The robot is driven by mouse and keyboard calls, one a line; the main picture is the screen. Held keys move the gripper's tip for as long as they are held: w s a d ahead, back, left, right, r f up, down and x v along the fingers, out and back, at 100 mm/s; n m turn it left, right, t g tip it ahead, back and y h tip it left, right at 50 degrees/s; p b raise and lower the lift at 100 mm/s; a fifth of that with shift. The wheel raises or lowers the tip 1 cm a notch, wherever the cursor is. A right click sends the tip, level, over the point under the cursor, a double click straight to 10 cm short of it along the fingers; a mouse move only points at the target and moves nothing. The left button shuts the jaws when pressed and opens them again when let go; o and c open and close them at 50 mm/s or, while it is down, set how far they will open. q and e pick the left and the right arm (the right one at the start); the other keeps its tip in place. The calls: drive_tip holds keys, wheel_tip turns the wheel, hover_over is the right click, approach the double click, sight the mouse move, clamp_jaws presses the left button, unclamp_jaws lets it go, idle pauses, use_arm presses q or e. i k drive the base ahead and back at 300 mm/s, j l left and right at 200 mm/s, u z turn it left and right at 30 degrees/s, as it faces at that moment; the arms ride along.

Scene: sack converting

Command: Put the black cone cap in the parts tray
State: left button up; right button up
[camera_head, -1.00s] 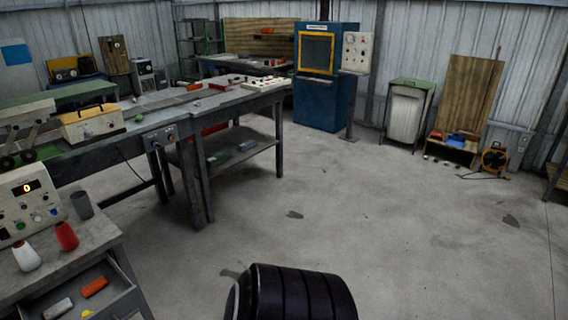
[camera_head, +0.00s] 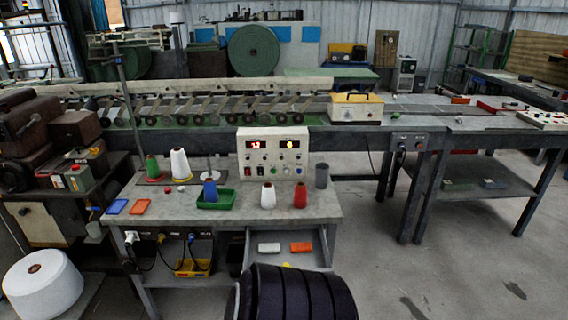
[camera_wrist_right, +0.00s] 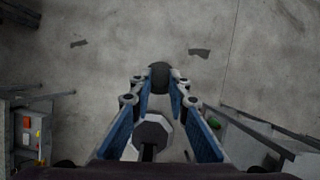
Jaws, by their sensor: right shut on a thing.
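In the right wrist view, my right gripper (camera_wrist_right: 160,88) is shut on the black cone cap (camera_wrist_right: 159,74), a dark round piece held at the fingertips above the grey floor. A shallow green tray (camera_head: 216,203), which looks like the parts tray, sits on the grey worktable in the head view. Neither gripper shows in the head view, and my left gripper is out of view.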

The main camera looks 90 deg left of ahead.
sight(226, 201)
drive_tip(key=j+u, duration=0.15)
drive_tip(key=u, duration=0.25)
drive_tip(key=j+u, duration=0.15)
drive_tip(key=u, duration=0.25)
drive_tip(key=j+u, duration=0.15)
drive_tip(key=u, duration=0.3)
drive_tip(key=i+j+u, duration=0.1)
drive_tip(key=u, duration=0.3)
drive_tip(key=i+j+u, duration=0.25)
drive_tip(key=u, duration=0.15)
drive_tip(key=i+j+u, duration=0.3)
drive_tip(key=u, duration=0.15)
drive_tip(key=i+j+u, duration=0.15)
drive_tip(key=i+u, duration=0.25)
